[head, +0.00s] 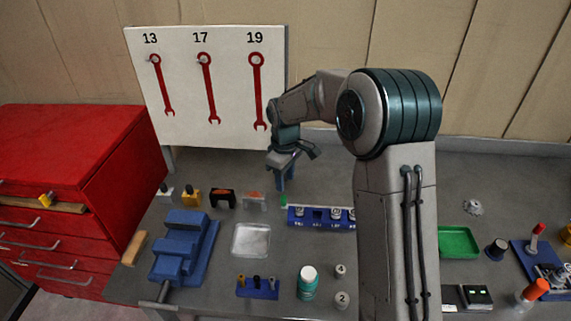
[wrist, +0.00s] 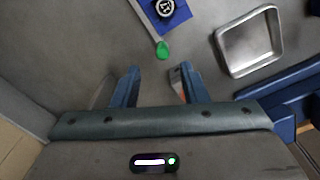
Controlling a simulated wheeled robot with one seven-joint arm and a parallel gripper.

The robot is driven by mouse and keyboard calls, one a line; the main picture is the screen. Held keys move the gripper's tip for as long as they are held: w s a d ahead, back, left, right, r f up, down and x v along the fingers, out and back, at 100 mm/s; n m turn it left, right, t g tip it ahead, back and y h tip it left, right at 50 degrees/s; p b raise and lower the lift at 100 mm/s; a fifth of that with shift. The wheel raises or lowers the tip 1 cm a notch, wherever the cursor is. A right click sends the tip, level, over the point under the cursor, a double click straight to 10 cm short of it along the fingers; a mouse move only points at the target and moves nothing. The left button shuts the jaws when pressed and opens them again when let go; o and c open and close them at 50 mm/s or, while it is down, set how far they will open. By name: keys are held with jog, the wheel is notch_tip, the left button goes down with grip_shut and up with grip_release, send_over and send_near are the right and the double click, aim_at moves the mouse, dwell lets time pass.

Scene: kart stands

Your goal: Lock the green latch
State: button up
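The green latch tip (head: 283,200) shows at the left end of the blue rack (head: 322,224) in the head view. In the wrist view the green tip (wrist: 162,50) ends a pale lever beside the rack's blue end (wrist: 182,14). My gripper (head: 285,178) hangs above and behind the latch. In the wrist view my gripper (wrist: 158,76) has its two blue fingers wide apart, with nothing held between them. The green tip appears beyond the fingertips, apart from both. The rack holds several round pieces above white labels.
A square metal tray (head: 251,240) lies left of the rack; the wrist view shows it right of the fingers (wrist: 250,43). A grey and orange block (head: 255,201) stands near the latch. A blue vise (head: 183,248) is farther left, a green tray (head: 459,243) to the right.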

notch_tip(320, 180, up, 7)
jog(key=shift+f+b, duration=0.15)
jog(key=shift+b, duration=0.15)
jog(key=s+d+r+m+t, duration=0.1)
jog(key=s+d+r+m, duration=0.25)
jog(key=s, duration=0.35)
jog(key=s+d+r+m+t, duration=0.1)
jog(key=s+d+r+m, duration=0.15)
jog(key=s+d, duration=0.4)
jog(key=s+d+f+m, duration=0.1)
jog(key=s+m, duration=0.1)
jog(key=s, duration=0.5)
jog(key=s+d+f+m+t, duration=0.1)
jog(key=s+d+m, duration=0.1)
jog(key=s, duration=0.6)
jog(key=shift+d+m, duration=0.2)
jog(key=shift+m, duration=0.5)
